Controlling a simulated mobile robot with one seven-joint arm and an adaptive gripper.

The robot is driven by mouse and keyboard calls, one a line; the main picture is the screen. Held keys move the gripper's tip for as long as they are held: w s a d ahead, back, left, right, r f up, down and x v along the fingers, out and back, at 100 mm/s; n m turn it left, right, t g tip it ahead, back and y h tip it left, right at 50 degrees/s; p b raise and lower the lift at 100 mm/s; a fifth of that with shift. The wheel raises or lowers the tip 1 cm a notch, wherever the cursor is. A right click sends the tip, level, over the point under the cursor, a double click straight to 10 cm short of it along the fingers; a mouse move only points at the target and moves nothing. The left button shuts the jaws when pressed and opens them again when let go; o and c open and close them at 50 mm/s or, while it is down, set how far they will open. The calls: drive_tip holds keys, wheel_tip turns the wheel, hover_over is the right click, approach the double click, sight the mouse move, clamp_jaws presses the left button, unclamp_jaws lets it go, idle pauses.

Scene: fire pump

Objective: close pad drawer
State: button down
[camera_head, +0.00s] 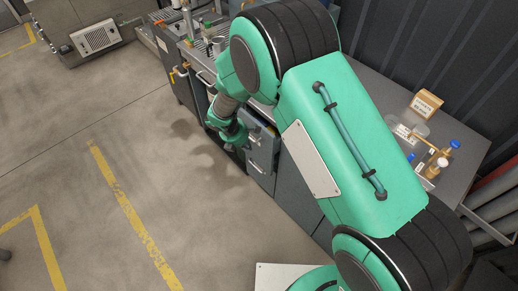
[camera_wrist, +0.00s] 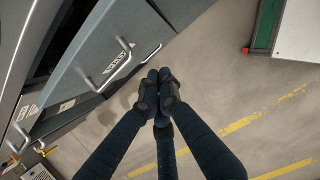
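A grey drawer unit shows under the workbench in the head view. Its upper drawer (camera_head: 263,138) appears to stand out from the cabinet, just right of my wrist. In the wrist view a grey drawer front (camera_wrist: 143,22) carries a metal bar handle (camera_wrist: 118,68) and a small label too blurred to read. A dark gap lies behind its upper edge. My gripper (camera_wrist: 159,77) has its black fingers drawn together, with nothing seen between them. It is in front of the drawer front, right of the handle; contact cannot be told. My arm hides part of the unit in the head view.
The bench (camera_head: 370,90) carries a cardboard box (camera_head: 426,104), a clear tray and bottles with blue and white caps on the right. A grey heater-like box (camera_head: 97,37) is at the upper left. The concrete floor (camera_head: 90,120) with yellow lines is clear.

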sight(268, 143)
drive_tip(key=shift+f, duration=0.1)
drive_tip(key=shift+w+d+f+b, duration=0.65)
drive_tip(key=shift+w+d+f, duration=0.25)
drive_tip(key=shift+f, duration=0.6)
drive_tip(key=shift+w+d+f+b, duration=0.6)
drive_tip(key=shift+w+d+f, duration=0.35)
drive_tip(key=shift+f, duration=0.6)
drive_tip(key=shift+w+d+f+b, duration=0.65)
drive_tip(key=shift+w+d+f, duration=0.25)
drive_tip(key=shift+f, duration=0.6)
drive_tip(key=w+d+p, duration=0.2)
drive_tip(key=w+d, duration=0.1)
drive_tip(key=shift+d+r, duration=0.1)
drive_tip(key=shift+w+d, duration=0.25)
drive_tip(key=shift+w, duration=0.1)
